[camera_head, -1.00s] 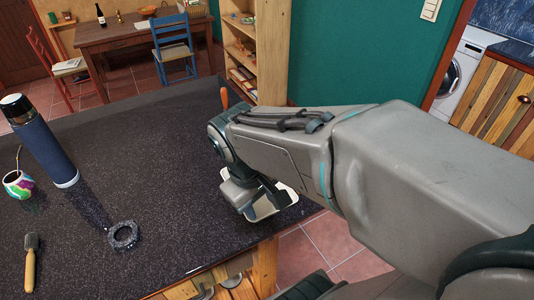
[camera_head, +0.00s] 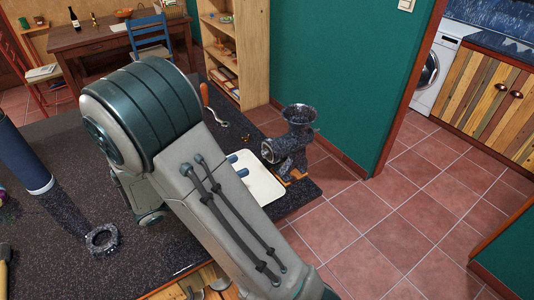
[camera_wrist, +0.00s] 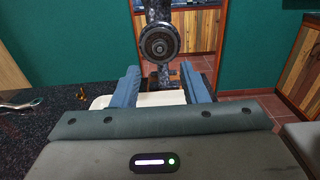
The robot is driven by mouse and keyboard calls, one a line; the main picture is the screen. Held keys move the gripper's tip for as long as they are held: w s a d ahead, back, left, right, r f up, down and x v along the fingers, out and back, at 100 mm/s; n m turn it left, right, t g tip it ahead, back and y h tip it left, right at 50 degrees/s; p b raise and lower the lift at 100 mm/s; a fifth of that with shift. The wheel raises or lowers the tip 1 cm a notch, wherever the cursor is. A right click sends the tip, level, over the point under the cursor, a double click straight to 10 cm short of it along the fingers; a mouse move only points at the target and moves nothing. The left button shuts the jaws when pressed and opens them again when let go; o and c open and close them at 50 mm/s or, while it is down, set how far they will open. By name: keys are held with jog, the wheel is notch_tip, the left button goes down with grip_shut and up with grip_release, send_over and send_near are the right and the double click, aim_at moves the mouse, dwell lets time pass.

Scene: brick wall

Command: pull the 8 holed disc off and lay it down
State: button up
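A dark speckled meat grinder (camera_head: 292,140) stands clamped at the counter's far right corner. In the wrist view, its round mouth faces me, and the dark disc (camera_wrist: 159,44) sits in it around a central pin. The disc's holes are too small to count. My gripper (camera_head: 238,166) is mostly hidden by my arm in the head view; its blue fingertips show left of the grinder. In the wrist view, my gripper (camera_wrist: 160,84) is open and empty, its fingers apart, pointing at the grinder, short of the disc and below it in the picture.
A white tray (camera_head: 266,188) lies on the counter before the grinder. A dark ring (camera_head: 102,239) lies at left. A crank with an orange handle (camera_head: 204,94) and a brass screw (camera_head: 246,138) lie behind. A blue bottle (camera_head: 22,158) stands far left.

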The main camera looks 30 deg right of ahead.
aim_at(266, 153)
dwell(0.3)
jog(key=d, duration=0.7)
jog(key=shift+p, duration=0.45)
jog(key=shift+w, duration=0.1)
jog(key=shift+c, duration=0.3)
dwell(0.3)
grip_shut()
